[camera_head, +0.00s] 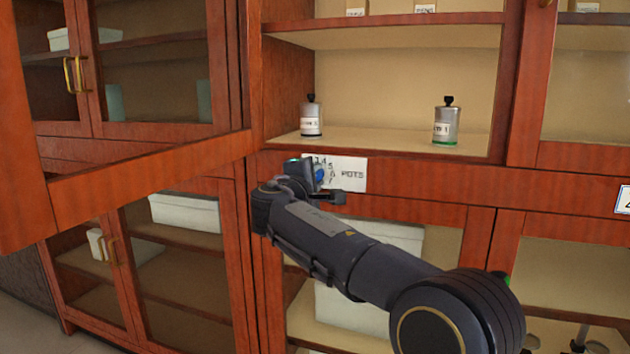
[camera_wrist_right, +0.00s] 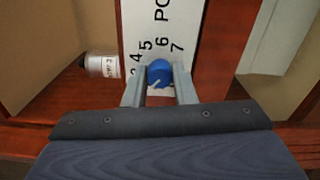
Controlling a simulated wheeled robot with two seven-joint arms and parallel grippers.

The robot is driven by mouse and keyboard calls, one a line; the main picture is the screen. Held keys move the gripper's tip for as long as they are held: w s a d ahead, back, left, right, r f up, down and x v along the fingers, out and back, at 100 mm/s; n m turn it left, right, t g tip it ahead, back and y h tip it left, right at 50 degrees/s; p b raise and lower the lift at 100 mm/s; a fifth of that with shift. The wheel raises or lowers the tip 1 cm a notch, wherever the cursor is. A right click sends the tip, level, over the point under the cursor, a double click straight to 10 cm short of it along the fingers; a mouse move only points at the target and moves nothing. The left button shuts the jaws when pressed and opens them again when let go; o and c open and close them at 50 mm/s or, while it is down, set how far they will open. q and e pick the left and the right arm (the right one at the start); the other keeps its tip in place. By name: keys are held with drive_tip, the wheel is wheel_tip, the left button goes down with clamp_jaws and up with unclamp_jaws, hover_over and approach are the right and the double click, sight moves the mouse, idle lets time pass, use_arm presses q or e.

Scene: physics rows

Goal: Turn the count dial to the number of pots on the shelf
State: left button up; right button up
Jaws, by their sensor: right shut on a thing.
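The count dial is a small blue knob (camera_head: 320,175) on a white plate (camera_head: 350,174) marked POTS, on the rail below the open shelf. It also shows in the right wrist view (camera_wrist_right: 159,72), with printed numbers 4, 5, 6 and 7 beside it. A pale mark shows on the knob; I cannot tell which number it points at. My right gripper (camera_wrist_right: 158,88) is shut on the knob, one finger on each side. Two grey lidded pots stand apart on the shelf (camera_head: 375,142): one at left (camera_head: 311,120), one at right (camera_head: 445,124). My left gripper is not in view.
An open cabinet door (camera_head: 150,176) juts out at left, its lower rail ending near the shelf. Small labelled boxes (camera_head: 425,7) stand on the shelf above. White boxes (camera_head: 185,212) sit behind glass doors below. A closed glass door (camera_head: 590,100) is at right.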

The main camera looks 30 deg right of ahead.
drive_tip(key=o, duration=1)
drive_tip(key=v, duration=0.8)
drive_tip(key=shift+p, duration=0.35)
